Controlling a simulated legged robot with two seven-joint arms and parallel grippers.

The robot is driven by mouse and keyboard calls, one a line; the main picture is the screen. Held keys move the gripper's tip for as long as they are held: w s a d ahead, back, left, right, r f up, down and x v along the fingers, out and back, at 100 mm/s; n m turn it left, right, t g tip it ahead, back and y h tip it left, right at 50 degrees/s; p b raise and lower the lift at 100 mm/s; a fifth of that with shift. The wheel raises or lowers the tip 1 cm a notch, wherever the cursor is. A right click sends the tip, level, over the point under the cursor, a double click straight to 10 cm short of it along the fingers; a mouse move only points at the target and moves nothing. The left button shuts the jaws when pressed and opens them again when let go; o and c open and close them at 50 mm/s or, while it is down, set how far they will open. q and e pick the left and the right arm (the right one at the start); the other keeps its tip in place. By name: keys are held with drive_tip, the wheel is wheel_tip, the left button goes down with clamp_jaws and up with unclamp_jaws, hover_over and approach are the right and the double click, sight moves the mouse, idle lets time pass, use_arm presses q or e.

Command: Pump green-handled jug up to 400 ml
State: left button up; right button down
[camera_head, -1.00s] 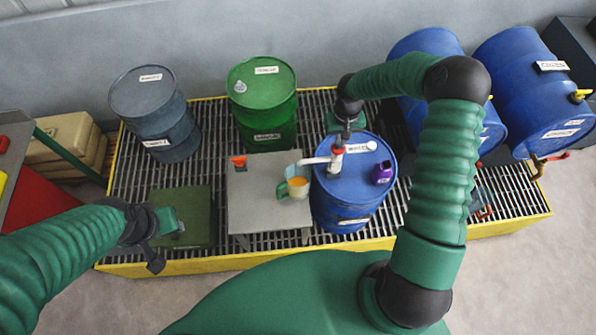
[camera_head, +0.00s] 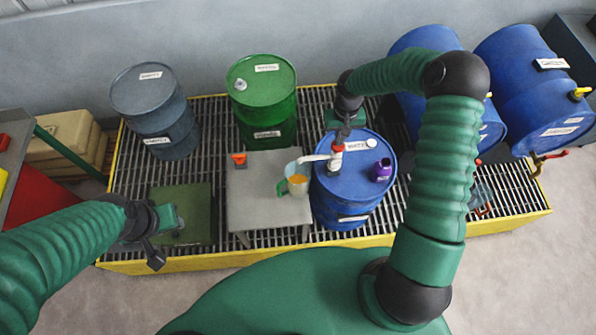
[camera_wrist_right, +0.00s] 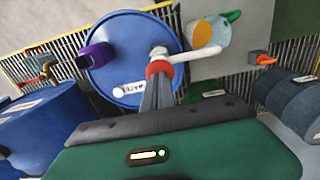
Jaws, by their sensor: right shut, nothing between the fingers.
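The green-handled jug (camera_head: 296,187) stands on the grey stand and holds orange-yellow liquid; its scale is too small to read. The jug also shows in the right wrist view (camera_wrist_right: 208,36). A white pump (camera_head: 336,160) with a red collar rises from the upright blue drum (camera_head: 340,207), its spout reaching over the jug. My right gripper (camera_head: 340,136) is shut and empty, its fingertips just above the pump head; whether they touch is unclear. The fingers also show in the right wrist view (camera_wrist_right: 158,82). My left gripper (camera_head: 174,222) is over the green plate; its jaws are unclear.
The stand (camera_head: 262,205) also bears an orange item (camera_head: 239,160). A purple container (camera_head: 381,171) sits on the blue drum's lid. Green (camera_head: 262,95) and grey-blue (camera_head: 157,105) drums stand behind. Blue drums lie at right. A yellow-edged grating lies beneath.

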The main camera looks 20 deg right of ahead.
drive_tip(key=shift+f+b, duration=1.3)
drive_tip(key=shift+f, duration=0.7)
drive_tip(key=shift+r+p, duration=1.75)
drive_tip(key=shift+r, duration=0.55)
drive_tip(key=shift+f+b, duration=1.55)
drive_tip(key=shift+f, duration=0.65)
drive_tip(key=shift+r, duration=0.1)
drive_tip(key=shift+r+p, duration=1.7)
drive_tip(key=shift+r, duration=0.45)
drive_tip(key=shift+f, duration=0.2)
